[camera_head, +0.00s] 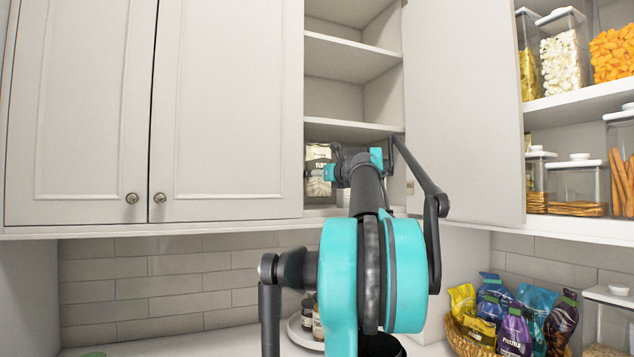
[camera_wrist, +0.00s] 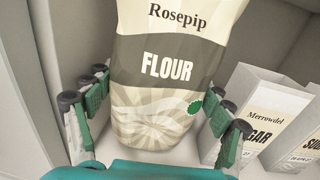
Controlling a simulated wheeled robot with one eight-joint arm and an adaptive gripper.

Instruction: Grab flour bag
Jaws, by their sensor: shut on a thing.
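The flour bag (camera_wrist: 165,100) stands upright in the middle of the wrist view, cream with a grey band and the word FLOUR. My gripper (camera_wrist: 158,110) has one teal-and-black finger on each side of the bag, shut on its lower half. In the head view the bag (camera_head: 318,168) shows partly on the bottom shelf of the open cabinet, behind my gripper (camera_head: 350,168). My arm hides much of it there.
Two sugar boxes (camera_wrist: 264,112) stand close to the right of the bag. The cabinet side wall is near on the left. The open cabinet door (camera_head: 465,100) stands right of my arm. The shelves above (camera_head: 350,57) look empty.

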